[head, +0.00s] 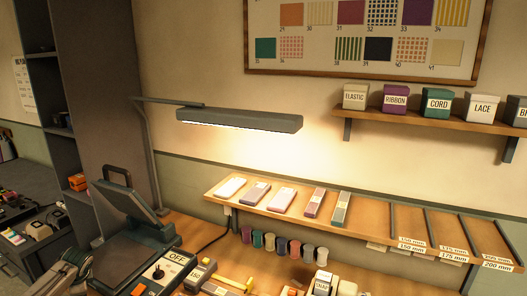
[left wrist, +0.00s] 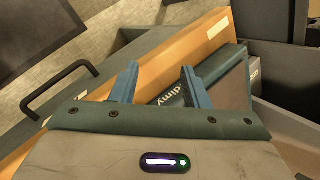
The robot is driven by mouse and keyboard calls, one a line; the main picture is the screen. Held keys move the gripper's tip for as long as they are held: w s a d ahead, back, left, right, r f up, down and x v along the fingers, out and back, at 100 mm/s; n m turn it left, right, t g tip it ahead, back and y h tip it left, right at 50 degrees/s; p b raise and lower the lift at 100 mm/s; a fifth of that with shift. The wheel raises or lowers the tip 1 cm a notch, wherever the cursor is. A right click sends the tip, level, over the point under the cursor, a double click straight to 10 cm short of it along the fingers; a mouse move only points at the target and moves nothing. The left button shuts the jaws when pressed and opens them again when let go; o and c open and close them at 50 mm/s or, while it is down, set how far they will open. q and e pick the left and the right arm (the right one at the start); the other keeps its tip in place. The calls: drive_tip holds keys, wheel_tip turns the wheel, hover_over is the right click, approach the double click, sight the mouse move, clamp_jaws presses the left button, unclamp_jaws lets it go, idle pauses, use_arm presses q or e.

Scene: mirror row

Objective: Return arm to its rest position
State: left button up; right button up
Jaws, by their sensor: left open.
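My left gripper (left wrist: 158,85) shows in the left wrist view with its two blue fingers spread apart. Nothing is held between them. Beyond the fingertips lie a dark teal slab with white lettering (left wrist: 172,98) and an orange wooden board (left wrist: 185,48). I cannot tell whether the fingers touch either one. In the head view a worn beige and green part, probably of my left arm, shows at the lower left edge; its fingers cannot be made out there. My right gripper is not seen.
A press-like machine with a raised lid (head: 128,195) and an OFF control box (head: 165,272) stand at the lower left. A sloped wooden rack (head: 370,233) holds several sample blocks below a lamp (head: 240,120). Spools (head: 282,244) line the bench. A dark handle (left wrist: 58,88) shows in the wrist view.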

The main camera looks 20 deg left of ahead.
use_arm(q)
drive_tip(key=s+a+f+n+t+y, duration=0.1)
drive_tip(key=s+a+f, duration=0.4)
drive_tip(key=s, duration=0.5)
drive_tip(key=s+a+f+n+y, duration=0.1)
drive_tip(key=s+a+f+y, duration=0.1)
drive_tip(key=s+a+f, duration=0.5)
drive_tip(key=s+a+f+n+t+y, duration=0.1)
drive_tip(key=s+a, duration=0.4)
drive_tip(key=s, duration=0.7)
drive_tip(key=s+d+f+n+g+h, duration=0.1)
drive_tip(key=s+d+f+h, duration=0.15)
drive_tip(key=d+f, duration=1.1)
drive_tip(key=s+d+f+n+h, duration=0.15)
drive_tip(key=s+d+f, duration=0.25)
drive_tip(key=d+f, duration=0.95)
drive_tip(key=s+d+f+h, duration=0.1)
drive_tip(key=d+f, duration=0.2)
drive_tip(key=d, duration=1)
drive_tip(key=s+d+f+h+b, duration=0.1)
drive_tip(key=d+f+h, duration=0.1)
drive_tip(key=d, duration=1.1)
drive_tip(key=s+d+f+n+h, duration=0.1)
drive_tip(key=d+f, duration=0.3)
drive_tip(key=d, duration=0.9)
drive_tip(key=shift+f+g+h+b, duration=0.3)
drive_tip(key=shift+f+h, duration=0.1)
drive_tip(key=shift+h, duration=0.1)
